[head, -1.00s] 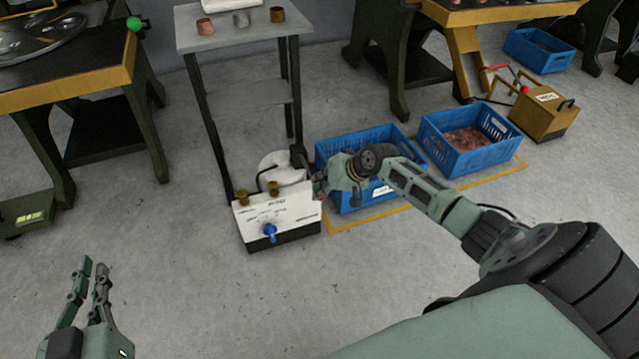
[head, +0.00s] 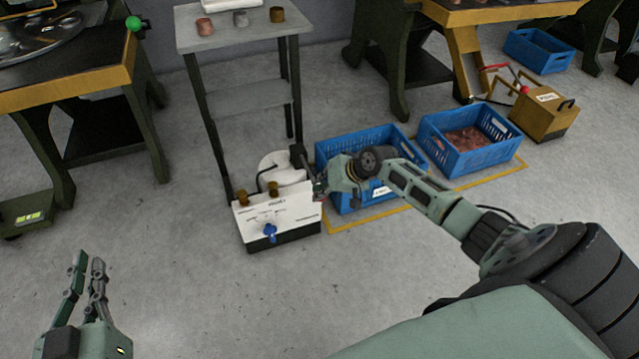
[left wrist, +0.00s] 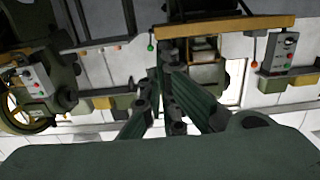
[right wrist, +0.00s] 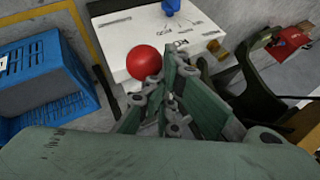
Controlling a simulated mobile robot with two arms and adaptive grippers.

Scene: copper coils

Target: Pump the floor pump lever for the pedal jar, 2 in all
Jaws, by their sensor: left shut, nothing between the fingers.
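A low white-topped box (head: 285,215) with a blue knob (head: 270,231) stands on the floor. A dark lever-like part (head: 298,158) rises behind its right side. My right gripper (head: 318,186) is at the box's right edge. In the right wrist view, a red ball (right wrist: 144,62) lies against the left side of my right gripper's (right wrist: 170,68) fingers, over the white box (right wrist: 165,28). The fingers look shut, with the ball beside them rather than between. Any lever below the ball is hidden. My left gripper (head: 90,258) is shut and empty, low at the left.
Two blue crates (head: 470,165) stand right of the box inside a yellow floor line. A tan box (head: 545,115) with a red-handled part stands farther right. A small shelf table (head: 240,30) rises behind the white box. Floor in front is clear.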

